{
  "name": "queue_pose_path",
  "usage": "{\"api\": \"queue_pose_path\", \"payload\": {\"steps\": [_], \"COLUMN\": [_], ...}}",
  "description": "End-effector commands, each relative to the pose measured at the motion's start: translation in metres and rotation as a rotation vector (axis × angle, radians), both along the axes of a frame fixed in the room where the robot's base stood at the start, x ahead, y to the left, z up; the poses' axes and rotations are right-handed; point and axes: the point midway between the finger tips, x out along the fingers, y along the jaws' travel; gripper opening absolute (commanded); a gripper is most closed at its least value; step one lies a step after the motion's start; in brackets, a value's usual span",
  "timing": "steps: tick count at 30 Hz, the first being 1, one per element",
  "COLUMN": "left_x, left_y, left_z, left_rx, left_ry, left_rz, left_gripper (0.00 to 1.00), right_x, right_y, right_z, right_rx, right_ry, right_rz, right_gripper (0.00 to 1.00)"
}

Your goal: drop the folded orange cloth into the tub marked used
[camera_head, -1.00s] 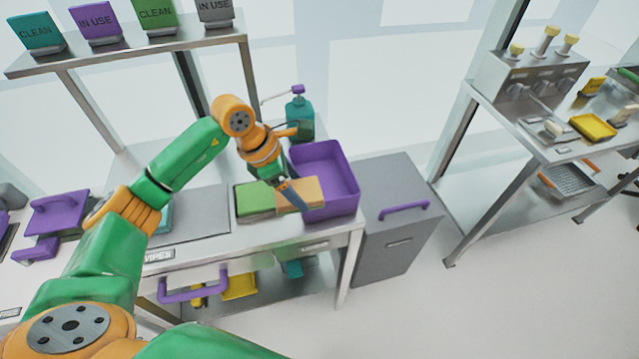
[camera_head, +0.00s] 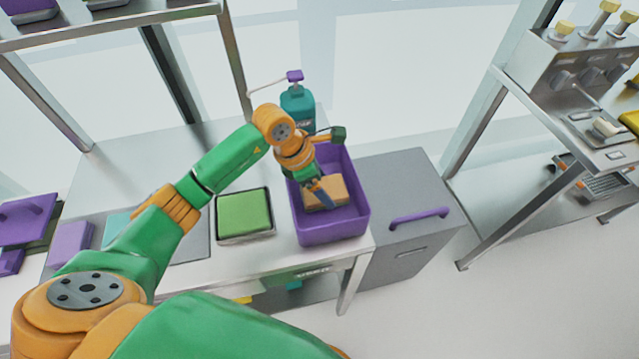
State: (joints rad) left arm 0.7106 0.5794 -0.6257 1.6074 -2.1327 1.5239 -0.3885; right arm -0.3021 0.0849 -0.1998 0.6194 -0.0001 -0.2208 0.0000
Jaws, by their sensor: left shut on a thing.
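The folded orange cloth (camera_head: 338,191), pale orange-tan, shows within the walls of the purple tub (camera_head: 333,230). My left gripper (camera_head: 322,194) points down into the tub and is shut on the cloth near its left end. I cannot tell whether the cloth touches the tub's floor. The tub stands at the right end of the steel table, and I can read no mark on its visible sides. My right gripper is not in view.
A green folded cloth (camera_head: 243,212) lies in a tray left of the tub. A teal pump bottle (camera_head: 298,108) stands behind the tub. A grey bin (camera_head: 405,185) with a purple handle is to its right. A steel shelf (camera_head: 110,24) rises at the back left.

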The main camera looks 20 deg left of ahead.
Motion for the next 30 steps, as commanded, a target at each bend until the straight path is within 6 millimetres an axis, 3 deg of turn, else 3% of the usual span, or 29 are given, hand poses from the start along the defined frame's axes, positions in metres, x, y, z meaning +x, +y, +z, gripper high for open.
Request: {"api": "queue_pose_path", "payload": {"steps": [1,7,8,9,17,20,30], "left_x": [-0.002,-0.002,-0.003,-0.002,-0.002,-0.005,-0.024], "left_y": [-0.006,-0.008,-0.007,-0.008,-0.006,0.000,0.026], "left_z": [-0.016,-0.015,-0.015,-0.015,-0.011,0.005,0.084], "left_rx": [-0.002,0.002,0.002,0.002,0.000,0.001,0.001], "left_ry": [0.002,0.001,0.001,0.001,-0.002,-0.007,-0.004], "left_rz": [-0.003,-0.002,-0.002,-0.002,-0.002,-0.002,-0.002], "left_gripper": [0.32,0.32,0.92,1.00,1.00,1.00,1.00], "right_x": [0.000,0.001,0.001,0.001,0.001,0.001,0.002], "right_y": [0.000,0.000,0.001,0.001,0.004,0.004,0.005], "right_z": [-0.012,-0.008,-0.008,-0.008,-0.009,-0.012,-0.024], "right_rx": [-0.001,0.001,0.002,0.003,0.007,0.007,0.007], "right_ry": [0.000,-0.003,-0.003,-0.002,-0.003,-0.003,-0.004], "right_rz": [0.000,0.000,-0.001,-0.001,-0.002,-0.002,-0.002], "right_gripper": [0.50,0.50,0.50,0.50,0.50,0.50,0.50]}}
